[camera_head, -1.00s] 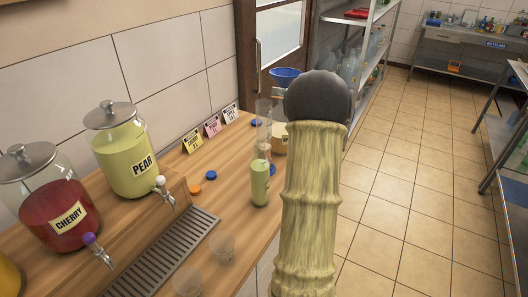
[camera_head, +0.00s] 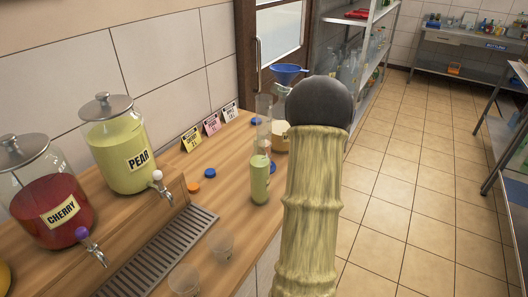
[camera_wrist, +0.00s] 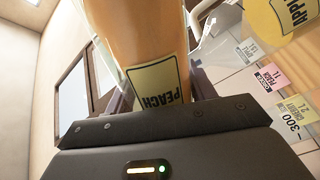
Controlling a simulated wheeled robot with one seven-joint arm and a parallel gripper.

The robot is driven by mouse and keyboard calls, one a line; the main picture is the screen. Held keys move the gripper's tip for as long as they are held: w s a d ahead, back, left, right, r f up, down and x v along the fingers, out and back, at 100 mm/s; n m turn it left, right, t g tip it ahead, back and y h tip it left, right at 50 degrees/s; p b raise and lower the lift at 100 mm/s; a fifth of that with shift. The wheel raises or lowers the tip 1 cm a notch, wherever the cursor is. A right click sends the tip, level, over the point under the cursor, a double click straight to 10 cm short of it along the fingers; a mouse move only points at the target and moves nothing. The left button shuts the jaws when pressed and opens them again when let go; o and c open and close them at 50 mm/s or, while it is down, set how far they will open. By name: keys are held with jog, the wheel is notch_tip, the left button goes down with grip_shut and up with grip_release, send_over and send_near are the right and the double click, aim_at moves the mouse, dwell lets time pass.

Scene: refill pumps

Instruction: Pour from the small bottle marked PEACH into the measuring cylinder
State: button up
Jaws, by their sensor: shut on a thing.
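The small bottle marked PEACH (camera_wrist: 150,45), with orange liquid in it, fills the middle of the wrist view. My gripper (camera_wrist: 158,92) is shut around it, a finger on each side, and its label faces the camera. Its mouth is out of view, so I cannot tell if anything flows. In the head view my own arm hides the gripper and this bottle. The clear measuring cylinder (camera_head: 264,120) stands upright on the counter, left of my arm. A "300" mark (camera_wrist: 291,125) shows at the right of the wrist view.
A green-filled bottle (camera_head: 260,183) stands in front of the cylinder. A blue funnel (camera_head: 289,74) is behind it. Cards (camera_head: 211,124) line the wall. PEAR (camera_head: 122,157) and CHERRY (camera_head: 52,205) dispensers stand left. Clear cups (camera_head: 221,243) are near the front edge.

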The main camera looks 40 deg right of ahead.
dwell(0.3)
jog(key=shift+s+f+m+b, duration=0.1)
jog(key=shift+f+m+b, duration=0.35)
jog(key=shift+f+m, duration=0.3)
notch_tip(320, 180, down, 2)
jog(key=m+b, duration=0.1)
jog(key=m, duration=0.2)
jog(key=shift+d, duration=0.15)
notch_tip(320, 180, down, 2)
jog(key=m, duration=0.2)
jog(key=m+b, duration=0.1)
jog(key=m, duration=0.1)
jog(key=shift+s+d+f+m, duration=0.1)
jog(key=shift+f+m, duration=0.1)
jog(key=shift+m, duration=0.05)
